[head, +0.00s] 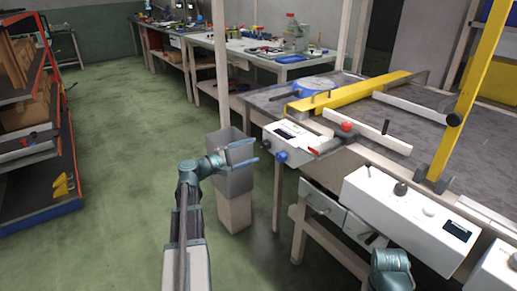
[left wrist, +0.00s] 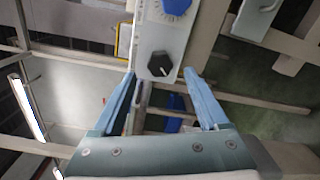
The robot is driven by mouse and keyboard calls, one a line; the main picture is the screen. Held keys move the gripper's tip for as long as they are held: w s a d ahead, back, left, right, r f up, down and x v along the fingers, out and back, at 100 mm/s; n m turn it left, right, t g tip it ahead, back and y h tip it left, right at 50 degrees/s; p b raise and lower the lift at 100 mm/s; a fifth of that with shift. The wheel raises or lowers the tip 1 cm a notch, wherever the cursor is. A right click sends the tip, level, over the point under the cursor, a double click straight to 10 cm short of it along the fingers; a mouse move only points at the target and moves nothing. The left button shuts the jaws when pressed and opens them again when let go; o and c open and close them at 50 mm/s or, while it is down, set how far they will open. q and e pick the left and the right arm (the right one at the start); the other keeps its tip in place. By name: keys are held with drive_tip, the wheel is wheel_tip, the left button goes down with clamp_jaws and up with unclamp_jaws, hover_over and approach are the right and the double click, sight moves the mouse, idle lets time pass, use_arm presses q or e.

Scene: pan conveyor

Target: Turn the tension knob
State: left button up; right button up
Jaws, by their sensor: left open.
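In the left wrist view a black knob (left wrist: 160,64) with a white pointer line sits on a white control box (left wrist: 151,38). A blue knob (left wrist: 175,4) is at the top edge on the same box. I cannot tell which knob is the tension knob. In the head view the white box (head: 296,146) is on the machine's near corner, with a blue knob (head: 281,156) on it. My left gripper (head: 256,150) is open and empty, left of that box and apart from it. In the left wrist view the black knob appears between its fingertips (left wrist: 160,73).
A grey bin (head: 236,183) stands below my left gripper. A machine table (head: 430,125) with a yellow bar (head: 350,94) fills the right side. A second white box (head: 400,212) with knobs is nearer. Shelves (head: 40,160) stand at left, with open green floor (head: 130,150) between.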

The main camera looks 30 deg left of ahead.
use_arm(q)
drive_tip(key=v, duration=0.9)
drive_tip(key=d+f+m+g+h, duration=0.1)
drive_tip(key=d+f+m+g, duration=0.5)
drive_tip(key=d, duration=0.8)
drive_tip(key=d+f+m+g+h, duration=0.1)
drive_tip(key=d+f+m+g, duration=0.35)
drive_tip(key=d, duration=0.95)
drive_tip(key=s+d+f+m+g+y, duration=0.6)
drive_tip(key=s+d+f+m+y, duration=0.45)
drive_tip(key=s+d, duration=0.4)
wheel_tip(320, 180, up, 35)
drive_tip(key=p, duration=3.5)
drive_tip(key=shift+w+d+p, duration=0.3)
drive_tip(key=shift+d+p, duration=0.05)
drive_tip(key=shift+d, duration=0.05)
drive_tip(key=shift+f, duration=0.1)
